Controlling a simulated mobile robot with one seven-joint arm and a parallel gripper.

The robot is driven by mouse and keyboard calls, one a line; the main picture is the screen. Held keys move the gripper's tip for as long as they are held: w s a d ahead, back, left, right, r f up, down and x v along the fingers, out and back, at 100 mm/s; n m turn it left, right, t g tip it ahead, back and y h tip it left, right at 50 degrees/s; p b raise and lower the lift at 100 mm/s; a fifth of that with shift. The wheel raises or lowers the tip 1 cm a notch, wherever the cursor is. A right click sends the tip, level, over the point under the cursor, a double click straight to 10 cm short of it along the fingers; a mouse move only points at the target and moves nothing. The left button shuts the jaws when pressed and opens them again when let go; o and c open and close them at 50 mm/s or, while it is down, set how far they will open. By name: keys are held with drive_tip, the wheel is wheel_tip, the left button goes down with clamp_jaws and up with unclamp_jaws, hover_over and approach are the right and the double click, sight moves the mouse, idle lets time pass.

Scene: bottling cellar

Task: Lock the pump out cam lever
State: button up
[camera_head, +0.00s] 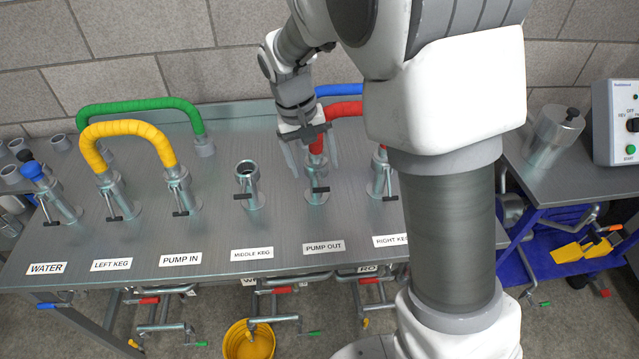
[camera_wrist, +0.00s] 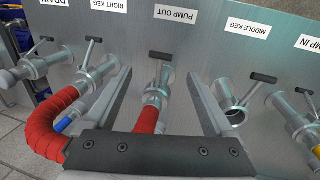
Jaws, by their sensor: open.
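The pump out fitting (camera_head: 316,198) is a metal upright pipe behind the PUMP OUT label (camera_head: 324,247). A red hose (camera_head: 318,144) is seated in its top. Its cam lever (camera_head: 320,190) has a black T-handle and sticks out toward the label side. In the wrist view the lever's black handle (camera_wrist: 161,56) lies just beyond the fingertips. My gripper (camera_head: 312,172) is open around the fitting, one finger on each side. In the wrist view my gripper (camera_wrist: 160,80) has the red hose (camera_wrist: 147,118) between its fingers. I cannot tell whether anything touches.
The red hose curves over to the right keg fitting (camera_head: 379,178), close beside one finger. The open middle keg fitting (camera_head: 249,188) stands on the other side. Yellow (camera_head: 125,127) and green (camera_head: 140,105) hoses arch at the left. A pump control box (camera_head: 617,120) stands at the right.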

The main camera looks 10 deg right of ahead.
sight(321, 187)
drive_tip(key=f, duration=0.3)
drive_tip(key=d+f, duration=0.1)
drive_tip(key=f, duration=0.2)
drive_tip(key=shift+d+f+b, duration=0.15)
drive_tip(key=shift+f+b, duration=0.1)
drive_tip(key=shift+b, duration=0.1)
clamp_jaws()
